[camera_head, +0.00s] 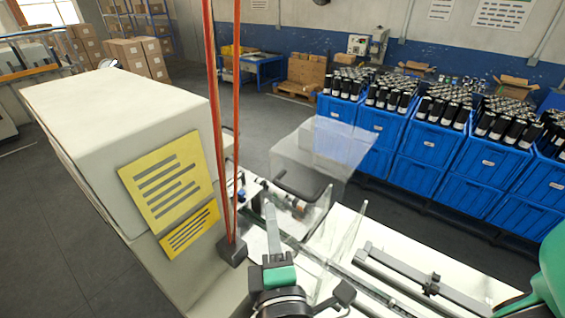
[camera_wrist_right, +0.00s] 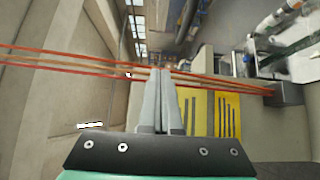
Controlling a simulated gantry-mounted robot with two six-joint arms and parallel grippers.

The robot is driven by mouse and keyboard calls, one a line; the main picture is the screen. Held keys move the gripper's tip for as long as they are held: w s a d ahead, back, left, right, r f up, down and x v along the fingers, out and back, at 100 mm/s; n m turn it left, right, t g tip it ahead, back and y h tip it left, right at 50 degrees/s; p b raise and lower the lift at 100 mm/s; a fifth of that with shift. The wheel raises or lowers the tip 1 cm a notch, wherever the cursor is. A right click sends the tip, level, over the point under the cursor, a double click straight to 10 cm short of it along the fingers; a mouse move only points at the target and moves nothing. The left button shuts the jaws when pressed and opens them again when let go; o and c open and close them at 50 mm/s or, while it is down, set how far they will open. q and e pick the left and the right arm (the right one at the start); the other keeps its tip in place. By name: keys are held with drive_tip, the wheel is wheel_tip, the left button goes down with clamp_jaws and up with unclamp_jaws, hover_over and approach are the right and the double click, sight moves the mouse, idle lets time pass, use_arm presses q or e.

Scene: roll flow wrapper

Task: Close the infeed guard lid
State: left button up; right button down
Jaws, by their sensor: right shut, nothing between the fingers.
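The infeed guard lid (camera_head: 322,145) is a clear panel that stands raised and tilted over the machine's infeed, in front of the blue crates. A dark bar (camera_head: 302,184) shows at its lower part; I cannot tell whether it is the lid's handle. My right gripper (camera_head: 270,208) is at the lower middle, nearer than the lid and to its lower left, apart from it. In the right wrist view its fingers (camera_wrist_right: 160,76) are together with nothing between them. The lid cannot be made out in the wrist view. My left gripper is not in view.
Orange straps (camera_head: 221,120) hang left of my right gripper to a dark block (camera_head: 232,250); they cross by its fingertips in the wrist view (camera_wrist_right: 60,62). A white cabinet (camera_head: 110,100) with yellow labels stands left. Blue crates (camera_head: 433,140) of black-and-white rolls stand behind the lid.

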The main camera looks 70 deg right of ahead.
drive_tip(key=p, duration=0.3)
approach(277, 156)
drive_tip(key=w+d, duration=0.1)
drive_tip(key=w, duration=0.3)
drive_tip(key=d, duration=0.1)
drive_tip(key=d+p, duration=0.1)
drive_tip(key=shift+s+d+r, duration=0.1)
drive_tip(key=shift+s+d, duration=0.25)
drive_tip(key=shift+s, duration=0.05)
drive_tip(key=shift+s+d, duration=0.15)
drive_tip(key=shift+d, duration=0.5)
